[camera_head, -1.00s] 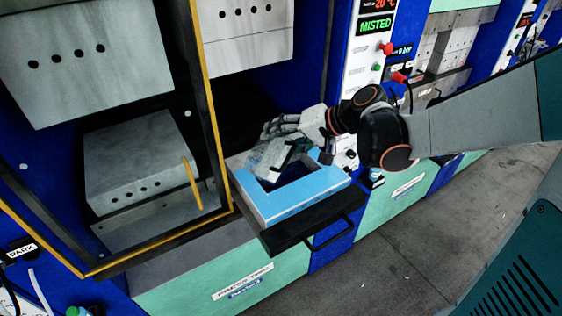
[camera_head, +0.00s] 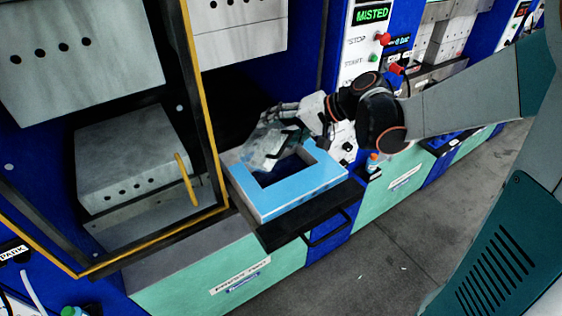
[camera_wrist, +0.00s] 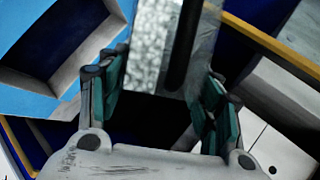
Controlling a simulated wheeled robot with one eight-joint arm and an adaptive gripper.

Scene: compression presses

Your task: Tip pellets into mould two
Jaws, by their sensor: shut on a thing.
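My gripper (camera_head: 292,116) is shut on a clear container (camera_head: 264,148), which looks tilted above the blue square mould frame (camera_head: 318,178). In the wrist view the container (camera_wrist: 150,45) is between the finger pads of my gripper (camera_wrist: 163,88), with pale, grainy pellets showing through its wall. A dark strip crosses it. The mould frame (camera_wrist: 62,97) shows at the left of that view, its cavity open. The mould sits on a dark pulled-out tray (camera_head: 350,192) at the press. I cannot tell whether pellets lie in the cavity.
The open press with its yellow-edged door frame (camera_head: 207,110) stands close on the left. A grey block with holes (camera_head: 130,160) is inside it. A control panel (camera_head: 362,50) reading MISTED stands behind my gripper. The floor (camera_head: 400,240) at right is mostly clear.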

